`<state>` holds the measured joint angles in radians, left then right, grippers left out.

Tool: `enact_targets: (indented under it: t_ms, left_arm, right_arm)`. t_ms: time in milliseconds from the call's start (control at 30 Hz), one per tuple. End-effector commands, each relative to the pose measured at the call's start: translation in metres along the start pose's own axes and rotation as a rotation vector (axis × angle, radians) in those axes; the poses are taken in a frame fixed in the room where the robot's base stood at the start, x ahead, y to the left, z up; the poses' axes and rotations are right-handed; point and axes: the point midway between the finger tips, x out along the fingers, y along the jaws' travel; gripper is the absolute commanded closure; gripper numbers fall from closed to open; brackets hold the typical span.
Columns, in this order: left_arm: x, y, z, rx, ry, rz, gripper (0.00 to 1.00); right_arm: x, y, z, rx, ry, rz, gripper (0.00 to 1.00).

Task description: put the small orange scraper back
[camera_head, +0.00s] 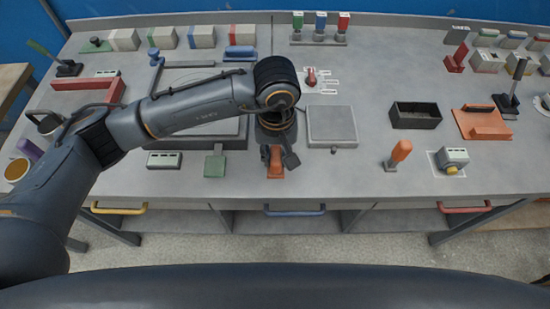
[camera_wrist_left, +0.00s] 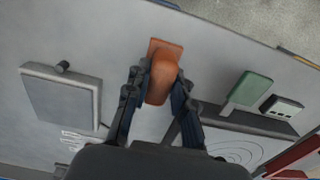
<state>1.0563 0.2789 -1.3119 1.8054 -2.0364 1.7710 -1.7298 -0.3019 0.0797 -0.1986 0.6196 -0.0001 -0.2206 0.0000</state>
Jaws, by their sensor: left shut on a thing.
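The small orange scraper (camera_head: 275,168) is at the front middle of the grey workbench (camera_head: 330,178). My left gripper (camera_head: 276,152) reaches down over it from above. In the left wrist view the scraper (camera_wrist_left: 162,72) has a rounded orange handle and a flat orange plate beyond it. The fingers of the left gripper (camera_wrist_left: 157,88) are closed on both sides of the handle. The scraper is on or just above the bench top; I cannot tell which. My right gripper is not in view.
A green scraper (camera_head: 215,166) lies left of the orange one, and a grey square plate (camera_head: 332,124) lies to the right. An upright orange handle (camera_head: 398,154), a dark open box (camera_head: 415,116) and an orange float (camera_head: 482,122) stand further right.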

Motion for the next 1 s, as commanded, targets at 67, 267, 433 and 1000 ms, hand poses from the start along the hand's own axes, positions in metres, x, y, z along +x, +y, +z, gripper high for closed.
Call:
enact_targets:
  t_ms: [67, 267, 433, 1000]
  left_arm:
    - [0.009, -0.003, 0.000, -0.004, -0.007, -0.002, 1.00]
    - [0.031, -0.002, -0.001, -0.001, -0.002, -0.001, 1.00]
    - [0.033, -0.002, -0.001, 0.000, 0.000, 0.000, 1.00]
    - [0.035, -0.002, -0.001, -0.001, -0.001, -0.001, 0.54]
  right_arm:
    - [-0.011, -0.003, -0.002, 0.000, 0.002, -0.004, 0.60]
    - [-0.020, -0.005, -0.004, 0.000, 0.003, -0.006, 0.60]
    - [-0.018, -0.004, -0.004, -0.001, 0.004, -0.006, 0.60]
    - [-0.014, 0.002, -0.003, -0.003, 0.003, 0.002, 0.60]
